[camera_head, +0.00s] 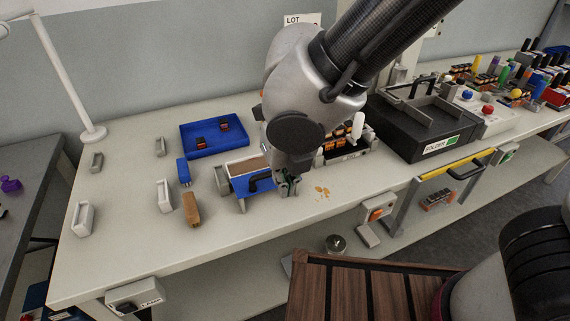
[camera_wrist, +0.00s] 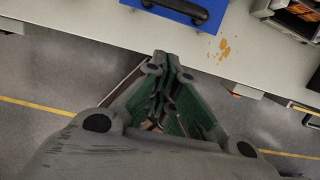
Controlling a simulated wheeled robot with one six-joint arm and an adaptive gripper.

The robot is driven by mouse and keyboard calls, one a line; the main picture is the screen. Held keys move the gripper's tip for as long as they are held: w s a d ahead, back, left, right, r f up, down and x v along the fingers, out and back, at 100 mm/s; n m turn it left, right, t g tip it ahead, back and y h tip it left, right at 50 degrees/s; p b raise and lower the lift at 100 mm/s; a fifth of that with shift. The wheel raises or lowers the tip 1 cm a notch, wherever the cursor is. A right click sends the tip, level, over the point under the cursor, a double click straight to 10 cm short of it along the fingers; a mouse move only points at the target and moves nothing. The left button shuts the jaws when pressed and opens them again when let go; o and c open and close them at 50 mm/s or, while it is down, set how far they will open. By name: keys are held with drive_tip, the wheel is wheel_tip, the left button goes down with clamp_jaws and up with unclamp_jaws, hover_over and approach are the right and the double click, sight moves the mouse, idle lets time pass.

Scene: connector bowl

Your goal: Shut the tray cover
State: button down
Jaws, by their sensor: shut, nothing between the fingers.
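A small holder (camera_head: 245,166) with a brown top stands mid-table, with a blue panel (camera_head: 240,186) on its near side. A black handle (camera_head: 261,182) is fixed on the panel. I take this panel for the tray cover; how far it is open I cannot tell. In the wrist view the panel (camera_wrist: 178,4) and the curved handle (camera_wrist: 200,13) show at the top edge, cut off by the frame. My gripper (camera_head: 289,187) points down just right of the handle, apart from it. In the wrist view its fingertips (camera_wrist: 168,58) are together and empty.
A blue tray (camera_head: 186,151) with small dark-orange parts lies behind left. A black box (camera_head: 420,130) with a green label stands right, and a dark rack (camera_head: 345,157) stands behind my gripper. Brown spots (camera_head: 322,192) mark the bare tabletop. Several small blocks stand left.

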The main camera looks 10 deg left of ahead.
drive_tip(key=w+a+f, duration=0.2)
drive_tip(key=w+f, duration=0.2)
drive_tip(key=shift+a, duration=0.25)
hover_over(261, 170)
drive_tip(key=s, duration=0.1)
drive_tip(key=shift+s+d, duration=0.15)
drive_tip(key=shift+d, duration=0.25)
drive_tip(key=shift+r, duration=0.1)
